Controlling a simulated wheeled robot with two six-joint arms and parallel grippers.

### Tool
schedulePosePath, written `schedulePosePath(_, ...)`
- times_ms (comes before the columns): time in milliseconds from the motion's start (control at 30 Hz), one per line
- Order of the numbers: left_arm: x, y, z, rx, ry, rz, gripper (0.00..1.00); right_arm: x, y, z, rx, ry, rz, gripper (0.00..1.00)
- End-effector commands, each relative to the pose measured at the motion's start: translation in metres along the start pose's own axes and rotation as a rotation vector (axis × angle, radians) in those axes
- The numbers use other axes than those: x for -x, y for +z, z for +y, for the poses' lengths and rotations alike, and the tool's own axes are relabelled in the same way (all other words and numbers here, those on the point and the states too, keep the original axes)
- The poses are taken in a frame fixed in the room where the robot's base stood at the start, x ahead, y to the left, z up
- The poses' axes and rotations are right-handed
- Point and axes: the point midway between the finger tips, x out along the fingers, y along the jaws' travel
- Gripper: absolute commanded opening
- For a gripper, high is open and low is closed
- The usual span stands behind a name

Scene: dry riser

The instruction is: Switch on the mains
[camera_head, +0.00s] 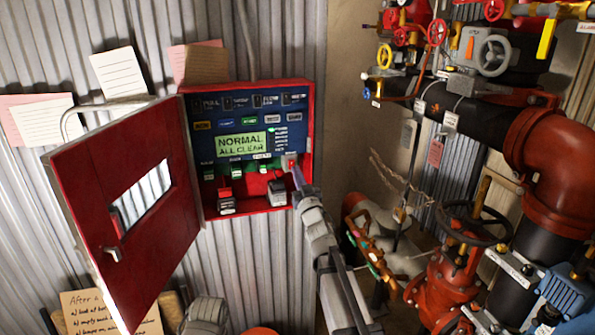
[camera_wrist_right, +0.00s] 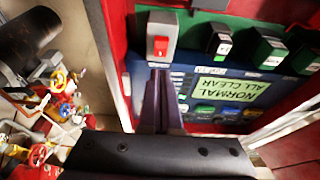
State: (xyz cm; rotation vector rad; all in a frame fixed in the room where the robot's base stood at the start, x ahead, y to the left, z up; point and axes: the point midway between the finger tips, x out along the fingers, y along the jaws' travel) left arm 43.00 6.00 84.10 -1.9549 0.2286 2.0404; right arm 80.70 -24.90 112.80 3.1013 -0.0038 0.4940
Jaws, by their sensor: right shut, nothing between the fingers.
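The open red panel box (camera_head: 308,130) hangs on the corrugated wall. Its screen (camera_head: 240,144) reads NORMAL ALL CLEAR. A grey switch box with a red rocker (camera_head: 291,162) sits at the lower right of the panel; the rocker (camera_wrist_right: 160,46) shows large in the wrist view, marked with a small white sign. My right gripper (camera_head: 297,178) is shut and empty, its tips just at this switch. In the wrist view the closed fingertips (camera_wrist_right: 159,76) are close below the rocker; I cannot tell whether they touch. My left gripper is not in view.
The red door (camera_head: 125,215) stands open to the left. Several small switches (camera_head: 277,193) line the box's lower part. Red valves and pipes (camera_head: 540,150) crowd the right. Paper notes (camera_head: 118,72) hang on the wall.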

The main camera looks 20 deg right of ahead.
Motion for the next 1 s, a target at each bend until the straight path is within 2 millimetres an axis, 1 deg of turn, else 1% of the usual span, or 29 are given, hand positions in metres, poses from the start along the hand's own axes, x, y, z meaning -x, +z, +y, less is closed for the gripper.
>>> schedulePosePath(33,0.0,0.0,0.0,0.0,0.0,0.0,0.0,0.014,-0.005,-0.002,-0.001,0.0,0.0,0.0)
schedulePosePath(200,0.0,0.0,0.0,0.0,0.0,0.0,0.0,0.052,-0.017,-0.001,-0.001,0.001,0.001,0.0)
schedulePosePath(300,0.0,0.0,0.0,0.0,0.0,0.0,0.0,0.072,-0.024,-0.001,0.0,0.001,0.001,0.0)
schedulePosePath(400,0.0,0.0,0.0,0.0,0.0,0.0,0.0,0.086,-0.029,-0.001,-0.001,0.001,0.001,0.0)
schedulePosePath(500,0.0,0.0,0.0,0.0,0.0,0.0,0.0,0.095,-0.031,-0.001,0.0,0.0,0.001,0.0)
schedulePosePath(600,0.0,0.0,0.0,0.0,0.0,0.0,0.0,0.098,-0.032,-0.001,-0.001,0.0,0.001,0.0)
schedulePosePath(1000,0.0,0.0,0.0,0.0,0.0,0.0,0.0,0.098,-0.032,-0.001,-0.001,0.0,0.0,0.0)
